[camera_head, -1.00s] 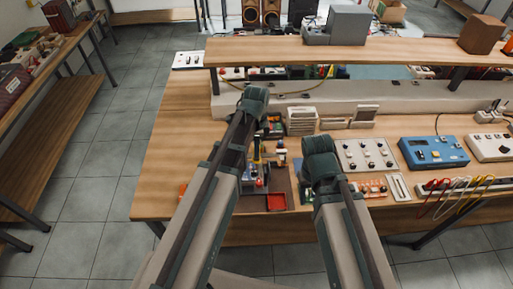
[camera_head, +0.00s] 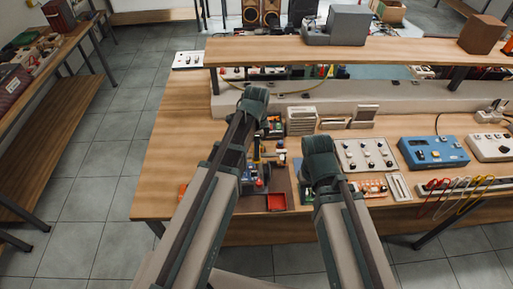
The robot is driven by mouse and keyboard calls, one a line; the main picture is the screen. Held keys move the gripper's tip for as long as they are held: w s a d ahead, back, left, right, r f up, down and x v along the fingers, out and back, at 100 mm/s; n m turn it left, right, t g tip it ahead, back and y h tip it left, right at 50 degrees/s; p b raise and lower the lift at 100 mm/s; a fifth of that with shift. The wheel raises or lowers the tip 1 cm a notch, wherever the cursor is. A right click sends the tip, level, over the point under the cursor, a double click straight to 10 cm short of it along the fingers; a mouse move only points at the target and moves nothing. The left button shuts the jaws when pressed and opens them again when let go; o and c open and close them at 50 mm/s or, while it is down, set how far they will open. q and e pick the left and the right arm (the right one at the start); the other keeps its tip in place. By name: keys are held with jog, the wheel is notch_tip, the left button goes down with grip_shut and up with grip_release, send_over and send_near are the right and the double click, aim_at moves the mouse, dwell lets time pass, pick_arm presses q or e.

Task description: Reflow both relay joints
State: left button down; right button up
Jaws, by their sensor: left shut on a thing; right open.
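My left arm reaches over the bench, and its wrist end hides most of my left gripper (camera_head: 257,140). That gripper is shut on a slim tool with a yellow part (camera_head: 256,152), just right of the arm. The tool's tip is too small to tell. Below it are small blue and red parts (camera_head: 260,183) on a dark work mat (camera_head: 278,180), with a red tray (camera_head: 277,202) at the mat's front. My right arm ends over the bench right of the mat; its open gripper's fingers are hidden behind the dark green joint. The relay joints cannot be made out.
A white panel with knobs (camera_head: 364,154), a blue meter (camera_head: 433,152) and a white box (camera_head: 490,147) stand to the right. Red, white and yellow leads (camera_head: 460,190) hang at the front edge. A raised shelf (camera_head: 380,52) spans the back. The bench's left part (camera_head: 180,130) is clear.

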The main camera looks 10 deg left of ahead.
pick_arm(q)
jog(key=shift+r, duration=0.1)
dwell(0.3)
notch_tip(320, 180, up, 4)
jog(key=p, duration=0.4)
jog(key=shift+r+p, duration=0.2)
jog(key=shift+p, duration=0.15)
jog(key=shift+f, duration=0.1)
jog(key=shift+w, duration=0.1)
